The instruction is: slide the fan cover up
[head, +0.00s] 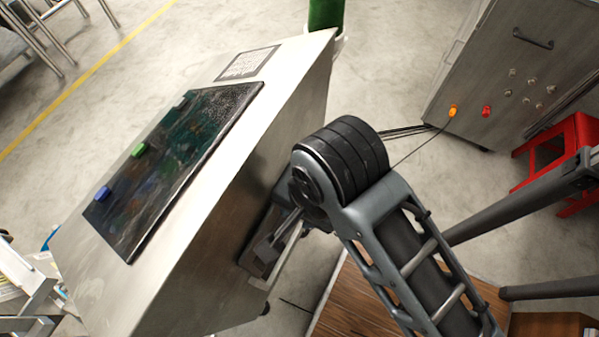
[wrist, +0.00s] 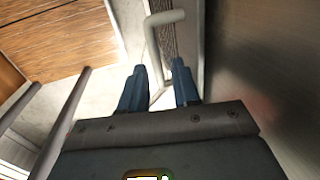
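In the wrist view, a pale bent handle (wrist: 166,17) shows at the top, with its bar running down between the two dark blue fingers of my gripper (wrist: 158,86). The fingers stand apart, with a gap visible around the bar. Behind the handle is a narrow dark textured strip (wrist: 166,45) within a light frame; I cannot tell whether it is the fan cover. In the head view, my gripper (head: 263,250) is low beside the side face of the metal console (head: 215,225). My arm hides part of that area, and the fan cover is not clearly seen there.
The console's sloped top has a dark panel (head: 175,165) with blue and green buttons. A grey cabinet (head: 510,70) with orange and red knobs stands at the back right, near a red stool (head: 560,160). A brown wooden surface (head: 355,300) lies below my arm. Concrete floor is open behind.

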